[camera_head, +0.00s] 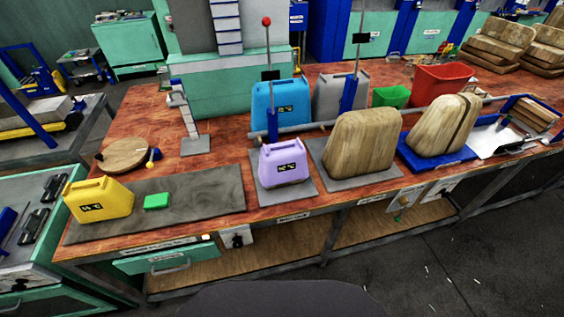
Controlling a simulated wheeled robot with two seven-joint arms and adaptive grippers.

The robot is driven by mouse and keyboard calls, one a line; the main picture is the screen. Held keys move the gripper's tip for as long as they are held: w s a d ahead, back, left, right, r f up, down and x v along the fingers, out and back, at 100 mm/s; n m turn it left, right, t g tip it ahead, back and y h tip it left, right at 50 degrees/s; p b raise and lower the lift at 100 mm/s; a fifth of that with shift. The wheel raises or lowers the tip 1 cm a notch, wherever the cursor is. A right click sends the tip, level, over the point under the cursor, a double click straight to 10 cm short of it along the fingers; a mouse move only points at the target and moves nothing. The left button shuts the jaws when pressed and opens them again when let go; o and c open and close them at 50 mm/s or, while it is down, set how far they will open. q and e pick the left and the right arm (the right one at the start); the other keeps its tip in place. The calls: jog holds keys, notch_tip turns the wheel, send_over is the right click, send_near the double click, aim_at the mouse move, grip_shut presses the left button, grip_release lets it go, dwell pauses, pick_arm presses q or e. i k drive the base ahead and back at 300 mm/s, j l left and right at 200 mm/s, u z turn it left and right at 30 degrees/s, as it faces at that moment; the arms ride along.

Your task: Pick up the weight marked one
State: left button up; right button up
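Several canister-shaped weights with top handles stand on the red-brown workbench. A yellow weight (97,200) stands on a grey mat at the front left. A purple weight (284,164) stands on a grey plate at the front middle. A larger blue weight (281,104) is behind the purple one, and a grey weight (335,97) is to the right of the blue one, partly hidden by a blue upright. The yellow, purple and blue weights have dark labels, too small to read surely. Neither of my grippers is in view.
A green block (157,201) lies on the mat (215,190) beside the yellow weight. A round wooden disc (123,155) lies behind. Wooden blocks (362,142) stand right of the purple weight. Two thin rods rise mid-bench. Green (390,97) and red (440,84) bins stand at the back right.

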aim_at(30, 234)
jog(key=u, duration=2.15)
jog(key=i+j+z, duration=0.3)
jog(key=j+z, duration=0.25)
jog(key=i+j+z, duration=0.15)
jog(key=j+z, duration=0.15)
